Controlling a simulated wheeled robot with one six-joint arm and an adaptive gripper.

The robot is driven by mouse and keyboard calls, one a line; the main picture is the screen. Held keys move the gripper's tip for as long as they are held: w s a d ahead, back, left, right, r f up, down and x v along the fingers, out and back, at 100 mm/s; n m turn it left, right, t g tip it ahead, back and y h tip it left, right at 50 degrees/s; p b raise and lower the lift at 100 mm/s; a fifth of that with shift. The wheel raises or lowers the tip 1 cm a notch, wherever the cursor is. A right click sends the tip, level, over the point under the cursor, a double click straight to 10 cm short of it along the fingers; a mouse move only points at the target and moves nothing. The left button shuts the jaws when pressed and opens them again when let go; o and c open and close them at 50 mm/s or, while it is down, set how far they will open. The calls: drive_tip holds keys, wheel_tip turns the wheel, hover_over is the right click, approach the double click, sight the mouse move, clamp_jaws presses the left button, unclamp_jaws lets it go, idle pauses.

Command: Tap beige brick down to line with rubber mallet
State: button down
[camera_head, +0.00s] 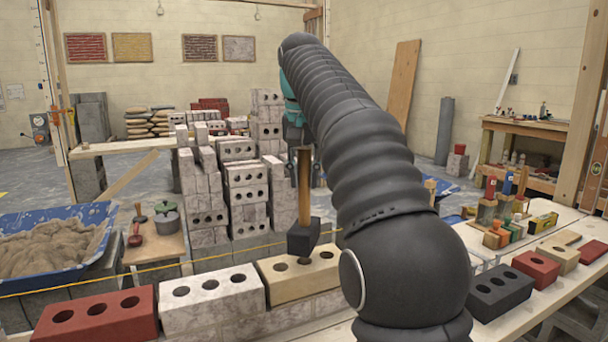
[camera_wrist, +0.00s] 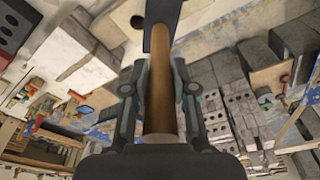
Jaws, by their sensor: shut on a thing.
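My gripper (camera_head: 303,168) is shut on the wooden handle of the rubber mallet (camera_head: 304,192). The mallet hangs nearly upright with its black head (camera_head: 303,238) down. In the wrist view the handle (camera_wrist: 160,90) runs between the two fingers, with the black head at the top edge. The beige brick (camera_head: 272,287) lies in the front row, below the mallet head. The head is at or just above its top face; I cannot tell if they touch. My arm hides the brick's right end. A yellow string line (camera_head: 215,256) runs along the row, behind the bricks.
A whitish brick (camera_head: 212,300) and a red brick (camera_head: 95,318) sit left of the beige one. A dark brick (camera_head: 502,291) lies right of my arm. Stacked grey blocks (camera_head: 247,195) stand behind. A blue tub (camera_head: 88,222) of mortar is at left.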

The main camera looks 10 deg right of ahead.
drive_tip(key=shift+f+b, duration=1.25)
drive_tip(key=shift+f, duration=0.65)
wheel_tip(320, 180, up, 2)
drive_tip(key=p, duration=0.3)
drive_tip(key=shift+r, duration=0.95)
